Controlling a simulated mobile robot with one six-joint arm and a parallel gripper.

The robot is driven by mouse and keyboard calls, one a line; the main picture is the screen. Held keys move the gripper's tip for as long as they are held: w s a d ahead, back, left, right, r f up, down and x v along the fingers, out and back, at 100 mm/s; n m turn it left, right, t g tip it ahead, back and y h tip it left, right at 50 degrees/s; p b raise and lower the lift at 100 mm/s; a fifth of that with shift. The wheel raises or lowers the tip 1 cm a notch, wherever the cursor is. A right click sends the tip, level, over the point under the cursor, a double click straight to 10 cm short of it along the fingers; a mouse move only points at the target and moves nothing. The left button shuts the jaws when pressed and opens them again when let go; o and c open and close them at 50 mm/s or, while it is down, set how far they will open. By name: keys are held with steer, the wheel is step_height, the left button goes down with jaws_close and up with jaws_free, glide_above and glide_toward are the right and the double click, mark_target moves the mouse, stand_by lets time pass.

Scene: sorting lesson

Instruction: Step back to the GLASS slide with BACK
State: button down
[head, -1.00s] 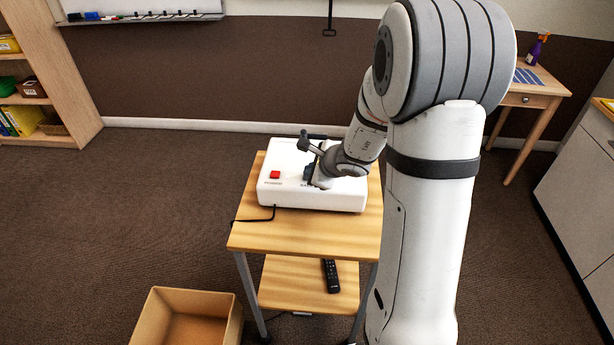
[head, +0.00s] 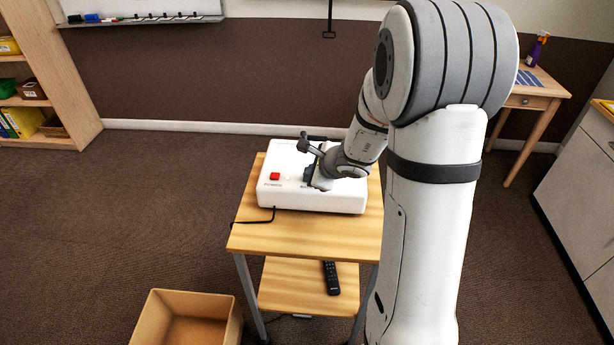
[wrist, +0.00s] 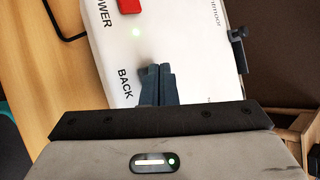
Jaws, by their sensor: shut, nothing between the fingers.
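A white control box (head: 330,195) stands on the small wooden trolley's top. It has a red button (head: 275,176) marked POWER, which also shows in the wrist view (wrist: 129,5). The word BACK (wrist: 125,84) is printed on the box just left of my fingers in the wrist view. My gripper (wrist: 156,70) is shut and empty, its fingertips over the box beside that word. They hide whatever lies under them, and I cannot tell whether they touch it. In the head view my gripper (head: 310,174) is above the middle of the box. No GLASS slide is visible.
The trolley (head: 300,238) has a lower shelf with a black remote (head: 331,278). An open cardboard box (head: 150,320) stands on the floor at front left. A black cable (head: 252,221) runs off the control box's left side. A whiteboard (head: 140,8) hangs behind.

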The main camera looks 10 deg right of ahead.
steer(key=shift+r, duration=0.65)
steer(key=shift+r+p, duration=0.1)
steer(key=shift+p, duration=0.25)
step_height(320, 180, up, 5)
steer(key=p, duration=0.3)
steer(key=shift+p, duration=0.4)
